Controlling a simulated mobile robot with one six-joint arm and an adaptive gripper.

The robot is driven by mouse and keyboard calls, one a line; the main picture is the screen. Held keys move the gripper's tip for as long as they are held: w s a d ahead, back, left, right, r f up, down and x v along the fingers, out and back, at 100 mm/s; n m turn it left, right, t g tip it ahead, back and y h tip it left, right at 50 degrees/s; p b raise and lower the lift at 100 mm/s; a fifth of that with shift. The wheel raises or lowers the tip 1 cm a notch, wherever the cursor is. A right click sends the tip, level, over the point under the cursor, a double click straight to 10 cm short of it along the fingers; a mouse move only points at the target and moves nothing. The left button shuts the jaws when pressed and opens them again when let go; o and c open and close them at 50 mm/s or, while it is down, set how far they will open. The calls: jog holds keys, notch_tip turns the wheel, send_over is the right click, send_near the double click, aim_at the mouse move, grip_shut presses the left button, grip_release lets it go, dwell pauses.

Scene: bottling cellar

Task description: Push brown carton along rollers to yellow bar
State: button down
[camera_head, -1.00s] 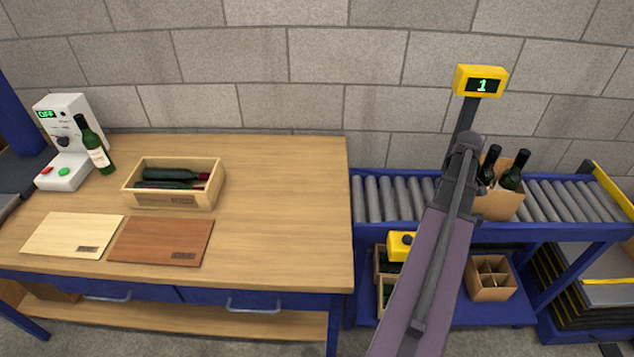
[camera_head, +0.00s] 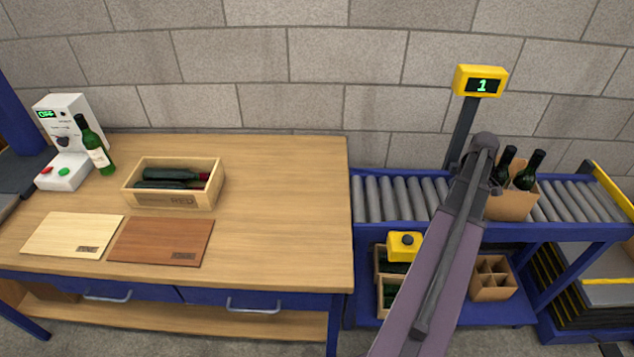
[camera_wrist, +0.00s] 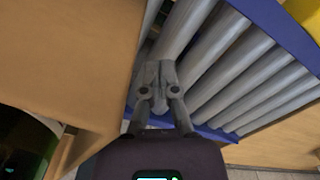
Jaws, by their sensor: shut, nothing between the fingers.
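The brown carton (camera_head: 513,205) stands upright on the rollers (camera_head: 400,198), with dark bottles sticking out of its top. My gripper (camera_wrist: 158,80) is shut and empty, low over the rollers and beside the carton's left side. In the wrist view the carton (camera_wrist: 70,55) fills the left, close to the fingers; whether they touch it cannot be told. In the head view my arm hides most of the gripper. The yellow bar (camera_head: 612,187) crosses the right end of the rollers, with bare rollers between it and the carton.
A display (camera_head: 481,82) reading 1 stands on a post behind the conveyor. A divided carton (camera_head: 492,279) and crates sit on the shelf below. The wooden workbench (camera_head: 280,190) at left holds a bottle crate (camera_head: 172,200), two boards, a bottle and a white machine.

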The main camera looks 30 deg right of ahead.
jog(key=shift+s+d, duration=0.45)
jog(key=shift+d, duration=0.3)
jog(key=shift+s+d, duration=0.55)
jog(key=shift+d, duration=0.25)
jog(key=shift+s+d, duration=0.6)
jog(key=shift+d, duration=0.2)
jog(key=shift+s+d, duration=0.55)
jog(key=shift+d, duration=0.35)
jog(key=shift+s+d, duration=0.55)
jog(key=shift+d, duration=0.25)
jog(key=shift+s+d, duration=0.55)
jog(key=shift+d, duration=0.2)
jog(key=shift+s+d, duration=0.55)
jog(key=shift+d, duration=0.4)
jog(key=shift+s+d, duration=0.85)
jog(key=shift+d, duration=0.35)
jog(key=shift+s+d, duration=0.85)
jog(key=shift+d, duration=0.4)
